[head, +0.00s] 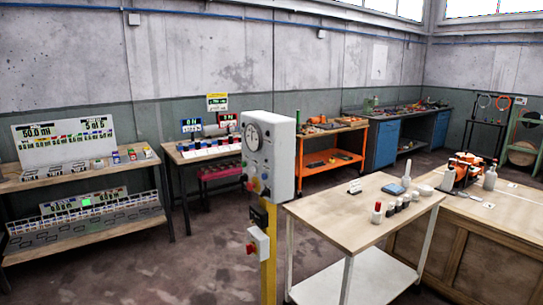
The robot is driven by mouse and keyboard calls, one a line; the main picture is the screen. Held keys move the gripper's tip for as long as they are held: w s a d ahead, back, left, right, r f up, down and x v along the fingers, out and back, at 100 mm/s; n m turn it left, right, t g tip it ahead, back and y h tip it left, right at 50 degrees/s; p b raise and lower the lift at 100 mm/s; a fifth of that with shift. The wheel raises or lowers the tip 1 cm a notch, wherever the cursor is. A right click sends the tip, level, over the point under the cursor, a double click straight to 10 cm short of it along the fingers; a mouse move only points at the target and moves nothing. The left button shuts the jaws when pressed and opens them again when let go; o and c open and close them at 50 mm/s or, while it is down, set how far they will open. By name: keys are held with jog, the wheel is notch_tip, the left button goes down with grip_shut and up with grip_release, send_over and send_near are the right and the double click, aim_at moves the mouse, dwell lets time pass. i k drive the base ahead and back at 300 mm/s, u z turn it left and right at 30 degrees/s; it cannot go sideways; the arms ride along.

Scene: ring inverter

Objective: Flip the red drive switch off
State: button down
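A grey-white control box (284,160) with a round dial gauge (253,137) stands upright on a yellow post. Small coloured knobs sit on its front, among them a red one (250,187) low on the left and a blue one. Below it, a black unit (258,217) and a small white box (261,240) are fixed to the post. A red knob (251,248) sticks out from the small box. I cannot tell which red part is the drive switch, nor its position. My gripper is not in view.
A wooden-topped cart (335,212) with small bottles stands close to the right of the post. A larger wooden bench (500,225) is beyond it. Shelves (30,185) with boxes stand at the left. The floor (165,270) left of the post is clear.

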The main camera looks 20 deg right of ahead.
aim_at(250, 249)
jog(key=u, duration=0.1)
jog(key=i, duration=0.9)
jog(key=z, duration=0.1)
